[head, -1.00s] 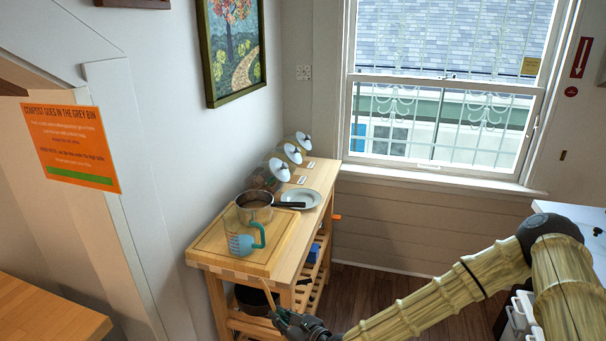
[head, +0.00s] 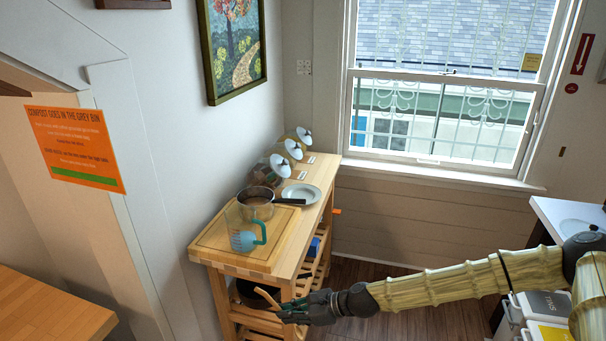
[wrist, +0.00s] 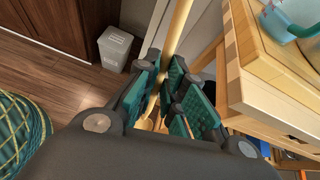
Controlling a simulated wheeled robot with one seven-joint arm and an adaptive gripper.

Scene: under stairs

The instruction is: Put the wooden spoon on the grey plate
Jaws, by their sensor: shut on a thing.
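The wooden spoon (head: 265,297) is in my gripper (head: 284,309), in front of the cart's lower right side. In the wrist view, its pale handle (wrist: 179,28) passes between the teal finger pads of my gripper (wrist: 172,92), which is shut on it. A rounded wooden end shows small below the pads, partly hidden. The grey plate (head: 313,191) lies on the cart top toward the window, above and beyond my gripper. It looks pale and empty, with a pot handle reaching over its near edge. I cannot pick out the plate in the wrist view.
The wooden cart (head: 275,250) stands between my gripper and the wall. On it are a cutting board (head: 212,243), a blue-handled measuring cup (head: 245,240), a pot (head: 256,208) and several lidded jars. The cart edge (wrist: 240,70) is close to the gripper's right in the wrist view.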

